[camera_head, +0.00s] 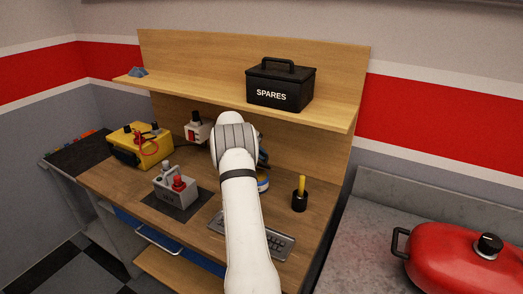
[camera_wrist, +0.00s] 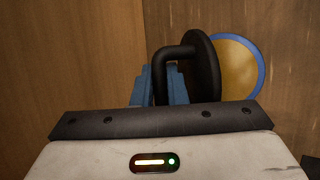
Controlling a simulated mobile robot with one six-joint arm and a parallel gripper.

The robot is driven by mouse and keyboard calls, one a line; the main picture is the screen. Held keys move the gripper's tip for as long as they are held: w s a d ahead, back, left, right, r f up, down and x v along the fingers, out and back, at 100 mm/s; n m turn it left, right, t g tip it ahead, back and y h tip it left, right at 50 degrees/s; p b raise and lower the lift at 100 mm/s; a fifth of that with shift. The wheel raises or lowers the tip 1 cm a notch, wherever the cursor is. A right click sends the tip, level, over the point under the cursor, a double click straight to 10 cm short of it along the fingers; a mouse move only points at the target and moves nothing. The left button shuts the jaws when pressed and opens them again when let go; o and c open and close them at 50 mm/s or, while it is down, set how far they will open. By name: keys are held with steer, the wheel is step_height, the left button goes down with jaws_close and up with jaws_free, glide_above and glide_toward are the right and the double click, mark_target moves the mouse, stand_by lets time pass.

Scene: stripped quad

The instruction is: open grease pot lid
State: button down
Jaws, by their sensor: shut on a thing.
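In the wrist view, my gripper (camera_wrist: 163,88) has its blue fingers shut on the black bent handle of the dark round lid (camera_wrist: 205,62). The lid stands steeply tilted, seen nearly edge-on. Beside and beyond it is the grease pot (camera_wrist: 241,68), with a blue rim and a yellow-brown inside showing. The lid covers part of its left side. Whether lid and rim touch at a hinge cannot be told. In the head view, the pot (camera_head: 263,184) shows as a small blue-and-white edge right of my arm, which hides most of it and my gripper.
A black cup with a yellow tool (camera_head: 300,195) stands right of the pot. A grey control box (camera_head: 175,188) and a yellow case (camera_head: 140,146) are to the left. A black SPARES box (camera_head: 281,83) sits on the shelf (camera_head: 210,98) above.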

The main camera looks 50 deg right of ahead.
stand_by(0.5)
steer(key=c, duration=1.7)
jaws_free()
steer(key=shift+c, duration=0.2)
steer(key=b+v, duration=0.1)
steer(key=v, duration=0.6)
steer(key=shift+a+r+b, duration=0.15)
steer(key=shift+r+b, duration=0.2)
steer(key=shift+b, duration=0.05)
